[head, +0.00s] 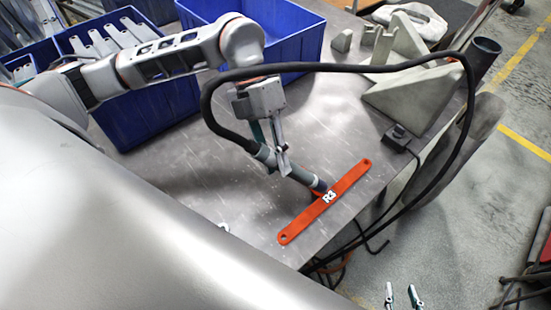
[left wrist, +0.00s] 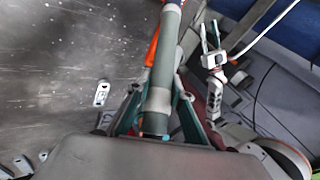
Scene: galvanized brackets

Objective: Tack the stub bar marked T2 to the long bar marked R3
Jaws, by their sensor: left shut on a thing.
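My left gripper (head: 277,158) is shut on a grey welding torch (head: 300,175), which also runs up through the left wrist view (left wrist: 160,85). The torch tip points down at the middle of the orange long bar marked R3 (head: 351,178). I cannot tell whether the tip touches it. The bar lies flat and diagonal on the metal table. A sliver of orange shows beside the tip; no T2 mark is readable, so I cannot identify the stub bar. My right gripper (head: 402,297) is open and empty beyond the table's front edge; it also shows in the left wrist view (left wrist: 211,40).
A thick black cable loops from the torch over the table (head: 185,205) to the right. Blue bins (head: 150,110) with metal parts stand at the back left. Grey angled blocks (head: 415,95) stand at the back right. A small light plate (left wrist: 102,93) lies on the table.

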